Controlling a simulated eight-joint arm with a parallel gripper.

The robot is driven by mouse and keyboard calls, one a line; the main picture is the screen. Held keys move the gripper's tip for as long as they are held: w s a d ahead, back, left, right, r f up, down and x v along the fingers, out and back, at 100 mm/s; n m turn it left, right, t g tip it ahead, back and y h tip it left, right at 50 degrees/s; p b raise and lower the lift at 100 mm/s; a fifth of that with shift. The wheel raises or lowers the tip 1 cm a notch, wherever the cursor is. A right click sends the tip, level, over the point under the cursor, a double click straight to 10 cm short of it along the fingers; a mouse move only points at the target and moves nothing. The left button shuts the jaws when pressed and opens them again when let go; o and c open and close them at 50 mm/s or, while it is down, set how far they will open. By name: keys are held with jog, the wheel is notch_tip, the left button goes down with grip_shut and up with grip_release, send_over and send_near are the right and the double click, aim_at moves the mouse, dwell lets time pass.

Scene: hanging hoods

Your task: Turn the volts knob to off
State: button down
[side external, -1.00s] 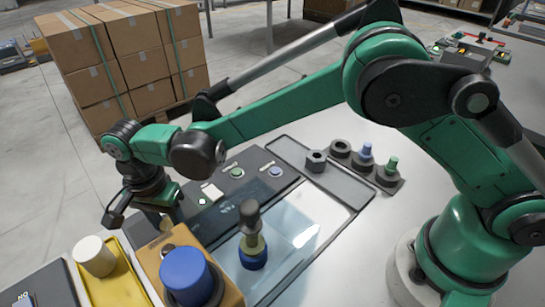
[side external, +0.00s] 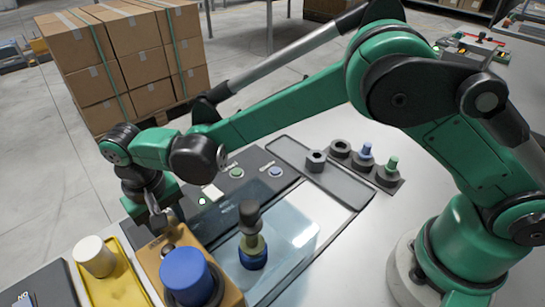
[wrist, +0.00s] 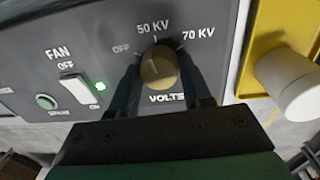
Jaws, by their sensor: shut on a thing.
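The volts knob (wrist: 158,67) is a round tan knob on the grey panel (wrist: 30,30) in the wrist view. Labels OFF, 50 KV and 70 KV are spread around it from left over the top to right. Its faint mark seems to point up, near 50 KV; I cannot tell exactly. My gripper (wrist: 160,75) is shut on the knob, one dark finger on each side. In the side view my gripper (side external: 160,217) is low over the console, and I cannot make out the knob there.
The fan switch (wrist: 76,89) with a lit green light and a green button (wrist: 46,102) sit left of the knob. A yellow tray (side external: 122,274) with a white cylinder (side external: 94,256) and a tan block with a blue cap (side external: 186,270) stand close to my gripper.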

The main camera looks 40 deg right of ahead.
jog(key=n, duration=0.4)
jog(key=shift+n, duration=2.9)
jog(key=shift+c, duration=1.9)
grip_release()
jog(key=r, duration=0.5)
jog(key=shift+s+a+r, duration=0.15)
jog(key=shift+s+r, duration=0.05)
jog(key=shift+r, duration=0.15)
